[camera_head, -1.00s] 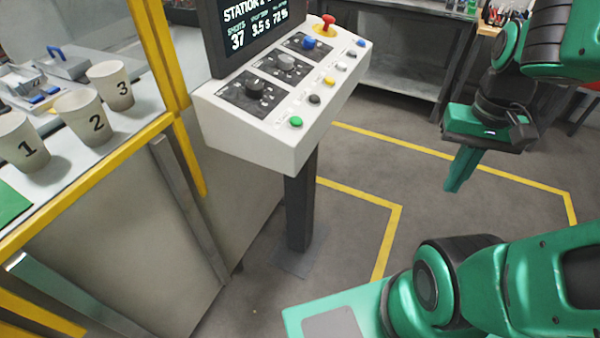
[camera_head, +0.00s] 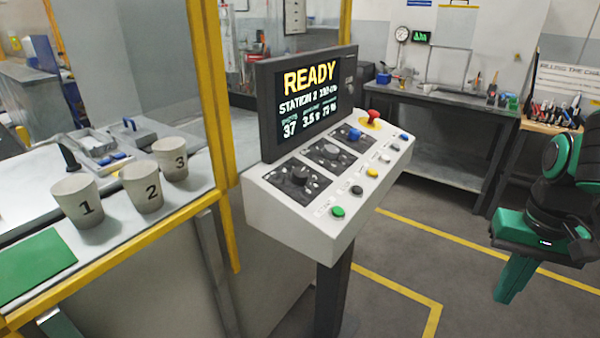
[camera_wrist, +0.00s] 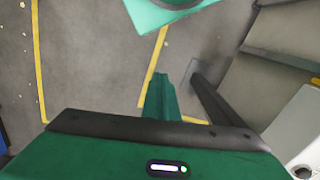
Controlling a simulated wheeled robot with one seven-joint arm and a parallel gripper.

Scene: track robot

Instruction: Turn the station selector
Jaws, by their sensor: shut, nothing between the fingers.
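The control console (camera_head: 275,206) is a white sloped box on a dark post, with a screen (camera_head: 311,98) reading READY and STATION 2. Three rotary knobs sit on dark plates: a black knob (camera_head: 299,176) nearest, a grey knob (camera_head: 331,150) in the middle and a blue knob (camera_head: 354,134) farthest. I cannot read the labels that tell which is the station selector. My gripper (camera_head: 505,294) is shut and empty, pointing down well to the right of the console, touching nothing. In the wrist view its green fingers (camera_wrist: 160,98) are together above the floor.
Push buttons, including a green one (camera_head: 338,212), and a red mushroom button (camera_head: 373,116) are on the console. Cups marked 1, 2 and 3 stand on the bench behind a yellow frame (camera_head: 210,100). A workbench (camera_head: 440,97) stands behind. Floor between console and gripper is clear.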

